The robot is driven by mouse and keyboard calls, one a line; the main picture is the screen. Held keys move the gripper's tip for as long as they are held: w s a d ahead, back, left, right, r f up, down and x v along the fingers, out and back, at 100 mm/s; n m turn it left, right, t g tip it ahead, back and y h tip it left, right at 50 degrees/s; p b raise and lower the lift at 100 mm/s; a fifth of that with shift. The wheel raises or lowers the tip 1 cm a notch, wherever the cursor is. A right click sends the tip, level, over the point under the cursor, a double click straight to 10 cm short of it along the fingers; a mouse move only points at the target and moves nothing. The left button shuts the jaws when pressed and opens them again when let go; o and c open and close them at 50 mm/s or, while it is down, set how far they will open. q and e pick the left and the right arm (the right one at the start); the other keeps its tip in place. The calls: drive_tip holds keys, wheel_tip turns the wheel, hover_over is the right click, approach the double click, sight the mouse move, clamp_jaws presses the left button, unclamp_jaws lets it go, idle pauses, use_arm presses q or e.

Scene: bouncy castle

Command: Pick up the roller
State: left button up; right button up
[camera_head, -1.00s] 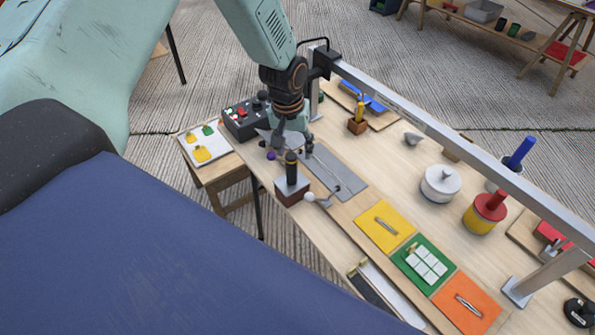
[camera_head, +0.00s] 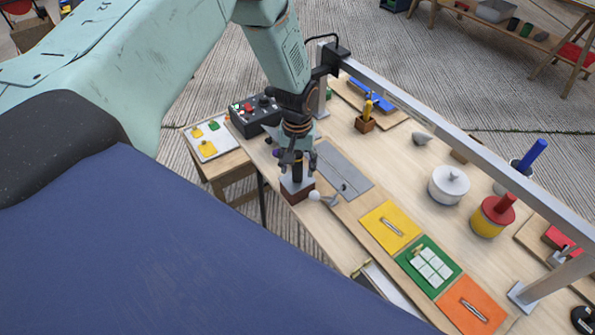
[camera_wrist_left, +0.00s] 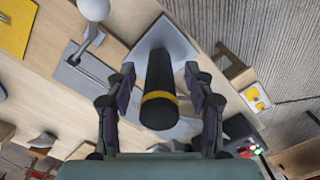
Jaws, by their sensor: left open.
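A black handle (camera_head: 297,172) with a yellow band, which I take to be the roller, stands upright on a brown block (camera_head: 297,195) with a pale top. It sits near the table's front edge. My left gripper (camera_head: 297,160) is above the block with its fingers around the handle's upper part. In the left wrist view the handle (camera_wrist_left: 158,76) lies between the two open fingers, with a gap on both sides. The handle's lower end is hard to make out. My right gripper is not in view.
A white-knobbed lever (camera_head: 316,195) is close to the block's right side. A grey plate (camera_head: 343,168) lies behind it. A control box (camera_head: 250,118) stands to the left. A metal beam (camera_head: 430,125) spans the table. Yellow (camera_head: 388,228), green and orange panels lie to the right.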

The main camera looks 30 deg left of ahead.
use_arm(q)
drive_tip(key=shift+f, duration=0.55)
drive_tip(key=shift+s+d+r, duration=0.1)
drive_tip(key=shift+s+r, duration=0.1)
drive_tip(key=shift+c, duration=0.4)
drive_tip(key=shift+w+f, duration=0.2)
drive_tip(key=c, duration=0.4)
drive_tip(key=shift+s+r, duration=0.15)
clamp_jaws()
